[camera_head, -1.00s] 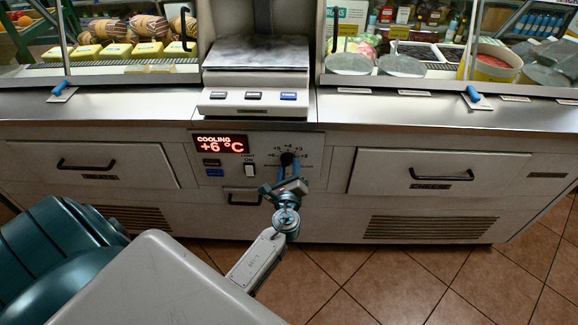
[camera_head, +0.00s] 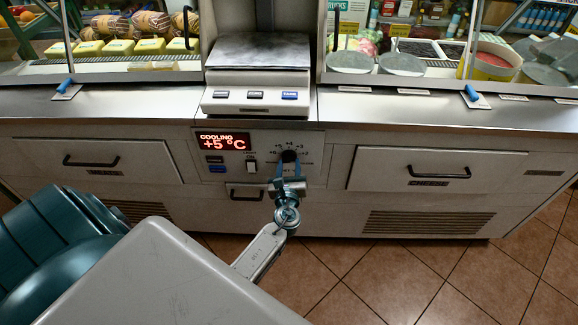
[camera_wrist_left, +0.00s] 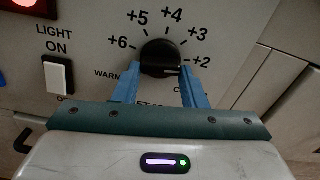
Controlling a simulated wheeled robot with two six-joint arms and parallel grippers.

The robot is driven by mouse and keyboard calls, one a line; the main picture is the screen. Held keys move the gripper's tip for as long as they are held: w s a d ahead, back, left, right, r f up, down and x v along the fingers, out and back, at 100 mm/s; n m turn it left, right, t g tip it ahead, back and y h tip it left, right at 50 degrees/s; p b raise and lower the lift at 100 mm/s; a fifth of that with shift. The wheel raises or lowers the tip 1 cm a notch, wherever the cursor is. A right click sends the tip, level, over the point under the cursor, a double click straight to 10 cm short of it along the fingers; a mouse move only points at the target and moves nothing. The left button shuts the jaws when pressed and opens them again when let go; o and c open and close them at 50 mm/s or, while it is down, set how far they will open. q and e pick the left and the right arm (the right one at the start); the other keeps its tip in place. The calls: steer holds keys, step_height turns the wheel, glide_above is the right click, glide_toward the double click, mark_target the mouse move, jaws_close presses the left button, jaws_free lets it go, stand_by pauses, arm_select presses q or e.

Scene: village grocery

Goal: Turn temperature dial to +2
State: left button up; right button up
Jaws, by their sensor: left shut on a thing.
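The temperature dial is a round black knob (camera_wrist_left: 160,55) on the pale control panel, with marks from +6 at its left over +5, +4 and +3 to +2 at its right. It also shows in the head view (camera_head: 289,156). My left gripper (camera_head: 287,166) is shut on the dial, its two blue fingers on either side of the knob's lower part in the left wrist view (camera_wrist_left: 158,84). My right gripper is not in view.
A light switch (camera_wrist_left: 58,76) sits left of the dial. A scale (camera_head: 256,97) stands on the counter above the panel. Drawers with black handles flank the panel, and glass display cases stand above. The tiled floor at the lower right is clear.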

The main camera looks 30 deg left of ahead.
arm_select(q)
steer(key=shift+f, duration=0.15)
steer(key=o, duration=1)
steer(key=b+v, duration=0.2)
steer(key=v, duration=0.9)
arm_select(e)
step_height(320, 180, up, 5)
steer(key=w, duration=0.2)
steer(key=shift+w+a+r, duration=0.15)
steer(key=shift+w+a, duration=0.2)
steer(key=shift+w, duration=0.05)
arm_select(q)
steer(key=shift+a, duration=0.1)
